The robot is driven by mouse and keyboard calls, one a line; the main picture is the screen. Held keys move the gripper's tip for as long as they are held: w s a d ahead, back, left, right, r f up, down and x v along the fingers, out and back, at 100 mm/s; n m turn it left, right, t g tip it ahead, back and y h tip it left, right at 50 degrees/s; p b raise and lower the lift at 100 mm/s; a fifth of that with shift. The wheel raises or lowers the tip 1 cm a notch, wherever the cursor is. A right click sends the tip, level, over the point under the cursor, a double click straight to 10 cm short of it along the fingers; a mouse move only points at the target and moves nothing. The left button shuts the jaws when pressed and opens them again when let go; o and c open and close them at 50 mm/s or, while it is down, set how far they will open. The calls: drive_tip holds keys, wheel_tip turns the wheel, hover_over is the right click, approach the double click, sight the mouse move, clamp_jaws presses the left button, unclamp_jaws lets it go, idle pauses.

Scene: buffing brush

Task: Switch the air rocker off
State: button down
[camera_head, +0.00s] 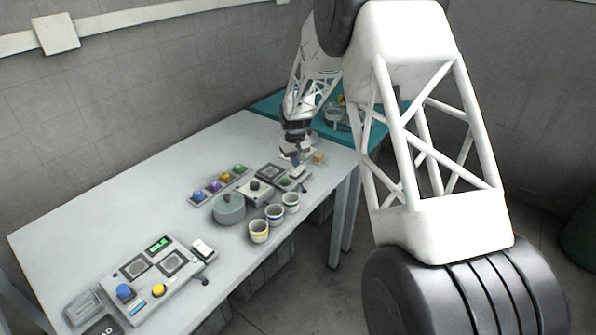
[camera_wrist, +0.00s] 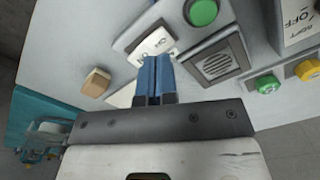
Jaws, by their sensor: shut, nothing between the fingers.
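In the wrist view a white rocker (camera_wrist: 152,44) with dark ON lettering sits in a grey-framed panel, partly hidden by my fingers. A second white rocker (camera_wrist: 298,22), with OFF and a word like SOFT, is at the right edge. I cannot read AIR on either one. My gripper (camera_wrist: 153,60) is shut and empty, its blue fingertips overlapping the lower edge of the ON-lettered rocker. Contact cannot be told. In the head view my gripper (camera_head: 294,160) is low over the far end of the white table, hiding what lies beneath it.
A tan block (camera_wrist: 96,82) is left of my fingers; a grille (camera_wrist: 217,65) and green button (camera_wrist: 203,12) are to the right. In the head view, several cups (camera_head: 259,232) and a grey pot (camera_head: 229,208) stand nearer, with a console (camera_head: 150,275) at the near end.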

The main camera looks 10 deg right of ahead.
sight(296, 174)
drive_tip(key=shift+r, duration=1.95)
drive_tip(key=s+d+r+m+t, duration=0.1)
drive_tip(key=s+d+r, duration=0.1)
drive_tip(key=s+r, duration=0.95)
drive_tip(key=s+d+r+m, duration=0.1)
drive_tip(key=s+d+r, duration=0.1)
drive_tip(key=s+r, duration=0.9)
drive_tip(key=s+d+f+m+t, duration=0.1)
drive_tip(key=s, duration=3.2)
drive_tip(key=shift+s+d+f+t, duration=0.3)
drive_tip(key=shift+d, duration=0.05)
